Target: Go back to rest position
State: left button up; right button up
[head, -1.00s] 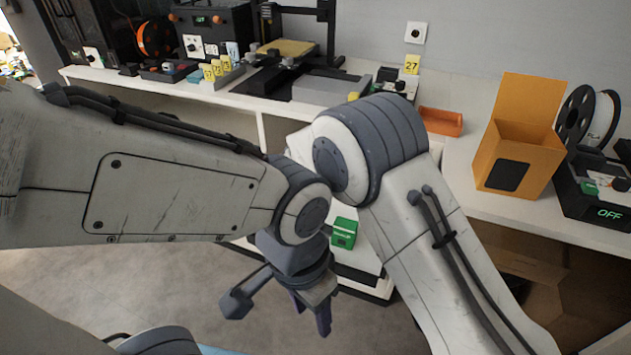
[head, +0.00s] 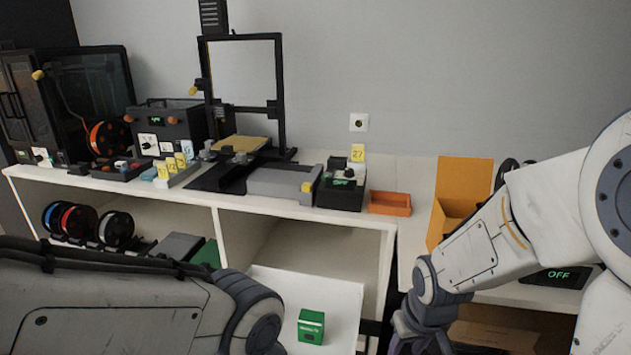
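My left arm comes in low from the left edge. Its far end drops below the bottom of the head view, so the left gripper is out of sight. My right arm comes in from the right edge and reaches down to the left. My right gripper (head: 421,344) is at the bottom edge, in front of the cabinet. Only its upper part shows and its fingertips are cut off, so I cannot tell whether it is open or shut.
A white workbench (head: 400,175) carries a 3D printer (head: 243,100), an orange tray (head: 389,203) and an orange open carton (head: 455,200). A green box (head: 311,326) sits on a white surface below. Filament spools (head: 80,221) stand on the left shelf.

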jog(key=s+a+r+n+g+y, duration=0.1)
jog(key=s+a+r+n, duration=0.2)
jog(key=s+a, duration=0.4)
jog(key=s+a+r+n+g, duration=0.1)
jog(key=s+a+r+n, duration=0.3)
jog(key=s, duration=0.5)
notch_tip(320, 180, up, 14)
jog(key=m+p, duration=0.1)
jog(key=p, duration=1.3)
jog(key=shift+a+p, duration=0.4)
